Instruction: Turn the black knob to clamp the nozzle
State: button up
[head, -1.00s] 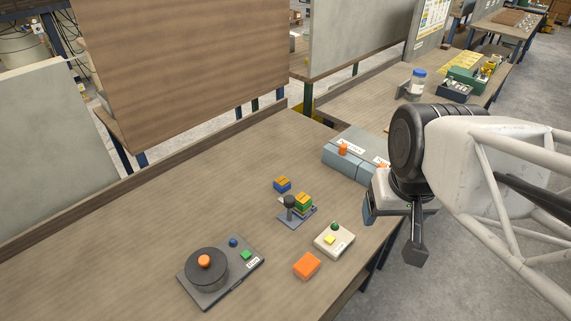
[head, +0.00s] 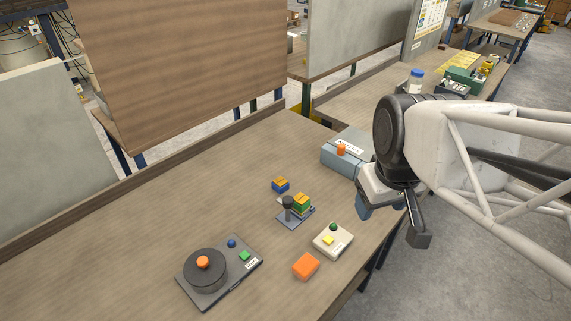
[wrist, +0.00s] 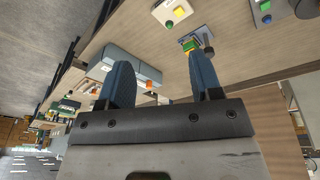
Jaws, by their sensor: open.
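A black knob (head: 288,202) stands on a small grey fixture (head: 293,221) near the middle of the table in the head view. A yellow and green block (head: 302,201) sits right beside the knob on that fixture. I cannot make out a separate nozzle. The knob also shows small in the wrist view (wrist: 208,40), just beyond the right fingertip. My gripper (head: 394,226) is open and empty, to the right of the fixture and apart from it, over the table's right edge. Its two blue fingers (wrist: 160,68) are spread in the wrist view.
A grey box with an orange knob (head: 340,158) stands close to my gripper. A beige button box (head: 333,240) and an orange block (head: 306,266) lie in front of the fixture. A turntable unit (head: 215,283) is at the front left. The back left of the table is clear.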

jog(key=w+a+f+n+g, duration=0.1)
jog(key=w+a+f+n, duration=0.15)
jog(key=w+n, duration=0.35)
jog(key=w+a+f+n, duration=0.1)
jog(key=w+a+n, duration=0.35)
jog(key=n, duration=0.35)
jog(key=n+g, duration=0.1)
jog(key=n, duration=1.1)
send_over(288, 199)
notch_tip(288, 199, down, 7)
jog(key=shift+f, duration=0.1)
jog(key=shift+f, duration=3.8)
jog(key=c, duration=0.9)
